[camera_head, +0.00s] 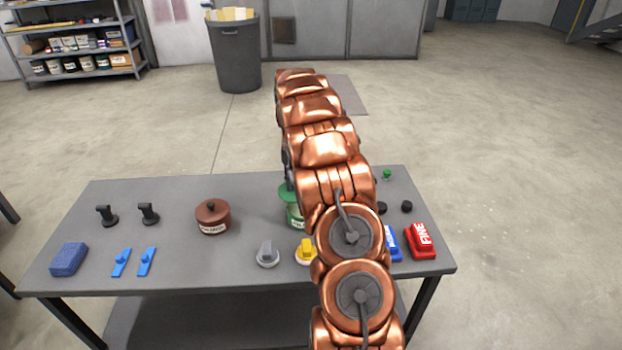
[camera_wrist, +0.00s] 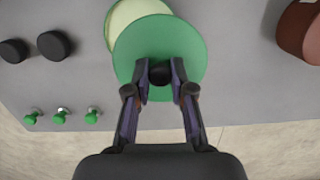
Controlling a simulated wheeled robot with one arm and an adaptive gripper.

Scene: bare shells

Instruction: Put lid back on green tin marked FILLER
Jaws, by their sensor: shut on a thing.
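The green tin (camera_head: 296,219) stands on the table, partly hidden behind my arm; its pale label cannot be read in full. In the wrist view, the tin's pale round top (camera_wrist: 133,14) shows partly beyond the lid. The green lid (camera_wrist: 160,42) is a round disc with a black knob. My gripper (camera_wrist: 160,78) is shut on that knob. The lid overlaps part of the tin's top and is offset from it toward my gripper. I cannot tell whether lid and tin touch. My arm hides the gripper in the head view.
A brown lidded tin (camera_head: 213,219) stands to the left on the grey table (camera_head: 180,270). A grey knob (camera_head: 267,256) and a yellow one (camera_head: 304,252) lie in front. Blue and red (camera_head: 421,242) blocks lie right. Two black round pieces (camera_wrist: 54,45) lie near the tin.

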